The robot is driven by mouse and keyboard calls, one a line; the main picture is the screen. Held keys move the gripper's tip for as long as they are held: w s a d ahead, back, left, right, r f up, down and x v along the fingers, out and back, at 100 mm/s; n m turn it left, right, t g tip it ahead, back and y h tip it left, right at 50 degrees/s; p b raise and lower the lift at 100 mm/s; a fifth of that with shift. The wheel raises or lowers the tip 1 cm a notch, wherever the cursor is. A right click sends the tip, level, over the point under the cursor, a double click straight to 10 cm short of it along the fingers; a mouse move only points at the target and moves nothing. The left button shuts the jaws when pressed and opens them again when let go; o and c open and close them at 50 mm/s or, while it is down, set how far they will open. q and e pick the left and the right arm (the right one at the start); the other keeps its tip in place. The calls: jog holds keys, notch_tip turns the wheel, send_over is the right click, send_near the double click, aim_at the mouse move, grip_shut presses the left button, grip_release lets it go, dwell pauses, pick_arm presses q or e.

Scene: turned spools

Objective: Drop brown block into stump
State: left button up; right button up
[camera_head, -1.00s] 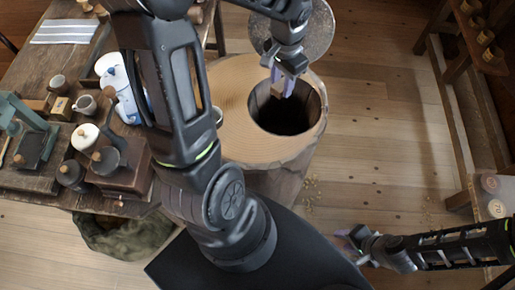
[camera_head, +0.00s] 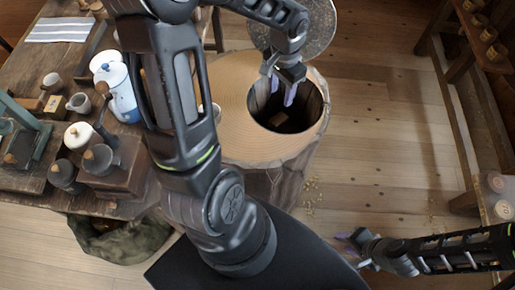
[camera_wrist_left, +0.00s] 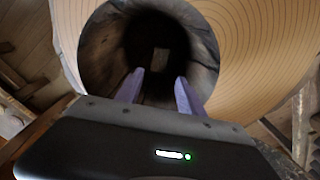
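The stump (camera_head: 238,125) stands in the middle of the head view, with a round dark hole in its pale ringed top. The brown block (camera_head: 283,124) is inside the hole, below the rim; it also shows in the left wrist view (camera_wrist_left: 160,62), deep in the hollow and clear of the fingers. Whether it rests on the bottom or is still falling I cannot tell. My left gripper (camera_head: 281,91) is open and empty over the hole, its two purple fingers apart. My right gripper (camera_head: 344,246) is low at the right, away from the stump, its fingers apart and empty.
A wooden table at the left holds a blue-and-white pot (camera_head: 118,88), a small cup (camera_head: 79,103), a coffee grinder (camera_head: 112,165) and other items. A round metal disc (camera_head: 320,30) is behind the stump. Shelves stand at the right. The floor between is open.

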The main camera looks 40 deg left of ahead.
pick_arm(q)
jog(key=shift+o, duration=1)
notch_tip(320, 180, up, 8)
jog(key=shift+b, duration=0.3)
jog(key=shift+f, duration=0.15)
